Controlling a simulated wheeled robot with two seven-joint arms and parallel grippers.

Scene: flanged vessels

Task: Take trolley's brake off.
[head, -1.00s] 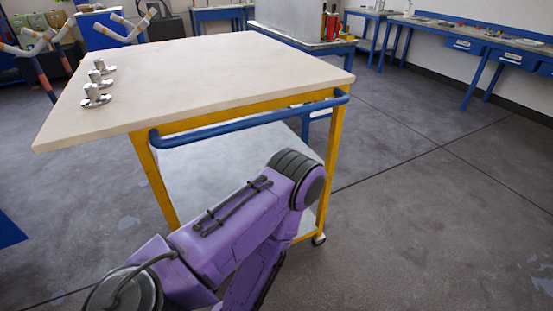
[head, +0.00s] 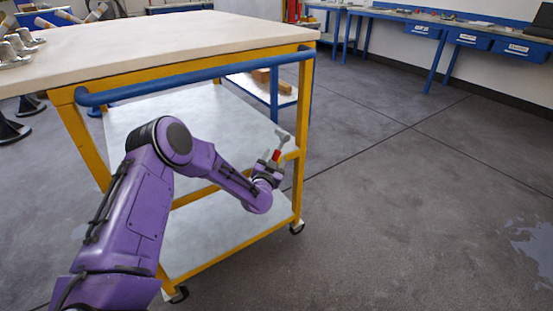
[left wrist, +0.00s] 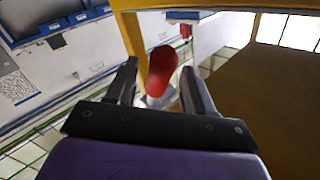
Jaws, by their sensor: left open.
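The trolley (head: 180,76) has a cream top, a yellow frame and a blue push bar (head: 200,74). A small lever with a red grip (head: 276,155) and a grey end stands by its right front leg, above the lower shelf; I take it for the brake. My left gripper (head: 272,166) is at this lever, just below the red part. In the left wrist view the red grip (left wrist: 162,70) lies between the two open fingers (left wrist: 160,88), nearer the left one. Contact cannot be told. My right gripper is out of view.
Metal flanged pieces (head: 18,46) stand on the trolley top at the left. Casters (head: 297,228) carry the frame. Blue workbenches (head: 400,16) run along the back wall. The grey floor (head: 400,220) to the right is clear.

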